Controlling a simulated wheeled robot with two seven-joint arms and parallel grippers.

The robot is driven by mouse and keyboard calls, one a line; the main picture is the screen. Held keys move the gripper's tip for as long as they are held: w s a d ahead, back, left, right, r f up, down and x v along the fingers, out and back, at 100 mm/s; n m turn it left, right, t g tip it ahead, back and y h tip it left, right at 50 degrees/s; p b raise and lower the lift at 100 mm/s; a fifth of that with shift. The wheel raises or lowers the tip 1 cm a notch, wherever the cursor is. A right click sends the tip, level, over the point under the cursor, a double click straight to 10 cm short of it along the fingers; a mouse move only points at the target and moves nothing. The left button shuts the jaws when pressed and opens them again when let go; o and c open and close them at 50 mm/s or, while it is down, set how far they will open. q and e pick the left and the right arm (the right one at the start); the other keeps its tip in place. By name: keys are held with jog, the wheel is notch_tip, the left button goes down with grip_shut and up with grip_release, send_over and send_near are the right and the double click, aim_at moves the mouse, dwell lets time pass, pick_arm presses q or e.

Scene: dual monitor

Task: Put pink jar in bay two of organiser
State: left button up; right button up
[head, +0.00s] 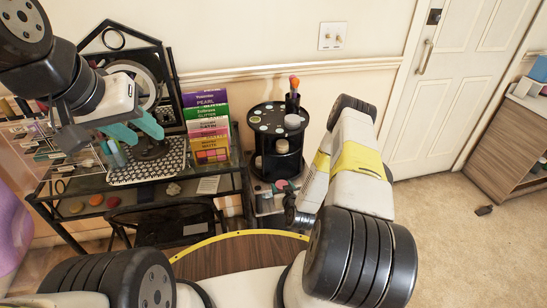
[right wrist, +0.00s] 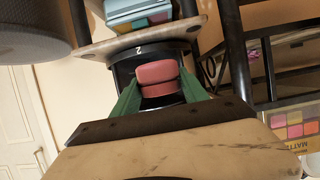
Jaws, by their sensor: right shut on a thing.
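The pink jar (right wrist: 158,76) sits between the green fingers of my right gripper (right wrist: 160,92), which is shut on it. Just beyond it in the right wrist view is a dark bay (right wrist: 122,68) marked 2; I cannot tell whether the jar is inside it. In the head view the organiser (head: 256,148) is a black round tiered stand beside the desk. My right arm reaches toward its lower part, and its fingers are hidden there. My left gripper (head: 132,131) has teal fingers spread apart, empty, above the desk's left side.
A glass desk (head: 85,208) holds a mirror (head: 150,75), a patterned mat (head: 150,165) and colourful boxes (head: 207,125) left of the organiser. Brushes (head: 293,90) stand upright on its top. Open carpet (head: 460,240) lies to the right.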

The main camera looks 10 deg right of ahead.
send_over(282, 175)
jog(key=shift+a+f, duration=0.1)
jog(key=shift+f, duration=0.6)
jog(key=shift+w+f, duration=0.2)
jog(key=shift+f, duration=1.6)
jog(key=shift+f, duration=0.1)
jog(key=o, duration=1.3)
jog(key=shift+c, duration=0.2)
jog(key=shift+s+r, duration=0.2)
jog(key=v, duration=1.1)
jog(key=shift+s, duration=0.35)
